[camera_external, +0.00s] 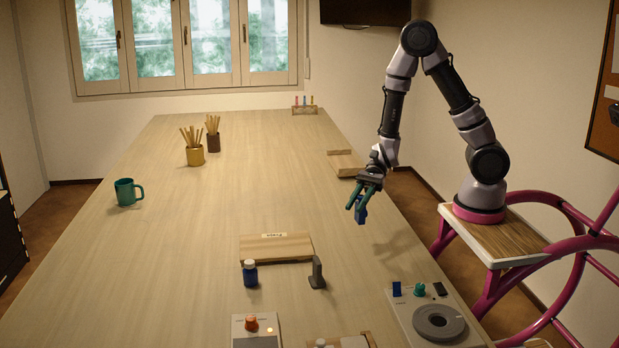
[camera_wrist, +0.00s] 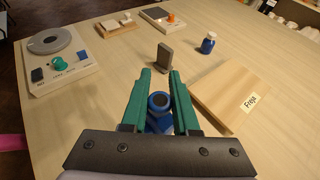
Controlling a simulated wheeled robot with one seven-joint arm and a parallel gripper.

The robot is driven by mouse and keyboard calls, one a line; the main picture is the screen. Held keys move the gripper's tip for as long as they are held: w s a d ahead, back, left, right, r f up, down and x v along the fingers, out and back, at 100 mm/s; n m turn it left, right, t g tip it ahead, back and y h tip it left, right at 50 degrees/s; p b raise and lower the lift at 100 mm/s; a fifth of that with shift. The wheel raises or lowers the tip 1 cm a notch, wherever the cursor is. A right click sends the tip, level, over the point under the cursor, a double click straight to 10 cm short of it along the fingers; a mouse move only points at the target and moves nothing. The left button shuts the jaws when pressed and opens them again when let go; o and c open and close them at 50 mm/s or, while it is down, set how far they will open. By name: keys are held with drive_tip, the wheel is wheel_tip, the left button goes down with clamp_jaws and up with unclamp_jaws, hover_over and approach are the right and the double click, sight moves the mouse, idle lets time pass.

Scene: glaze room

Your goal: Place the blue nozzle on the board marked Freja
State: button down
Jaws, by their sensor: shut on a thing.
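My gripper (camera_external: 362,200) has green fingers and is shut on the blue nozzle (camera_external: 361,212), which hangs above the table in the external view. In the wrist view, the nozzle (camera_wrist: 159,103) shows a dark round opening between the fingertips (camera_wrist: 158,88). The wooden board marked Freja (camera_external: 276,248) lies flat on the table, lower and to the left of my gripper in the external view. Its white label reads Freja. In the wrist view the board (camera_wrist: 228,92) is just right of the fingers, and its visible top is bare.
A blue bottle (camera_external: 250,273) and a grey upright stand (camera_external: 317,273) are close by the board. A white device with a grey disc (camera_external: 437,320) and a box with an orange knob (camera_external: 254,328) are at the near end. Another board (camera_external: 345,164) lies by the right edge.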

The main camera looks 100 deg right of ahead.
drive_tip(key=w+d+r, duration=0.1)
drive_tip(key=w+r, duration=0.1)
drive_tip(key=w, duration=0.9)
drive_tip(key=w+d+r, duration=0.1)
drive_tip(key=w, duration=1)
drive_tip(key=m, duration=0.1)
hover_over(278, 248)
wheel_tip(278, 248, down, 6)
drive_tip(key=shift+d+f+t+h, duration=0.1)
drive_tip(key=shift+f+t+h, duration=0.3)
drive_tip(key=shift+f, duration=1.45)
drive_tip(key=c, duration=0.7)
unclamp_jaws()
drive_tip(key=shift+f, duration=0.1)
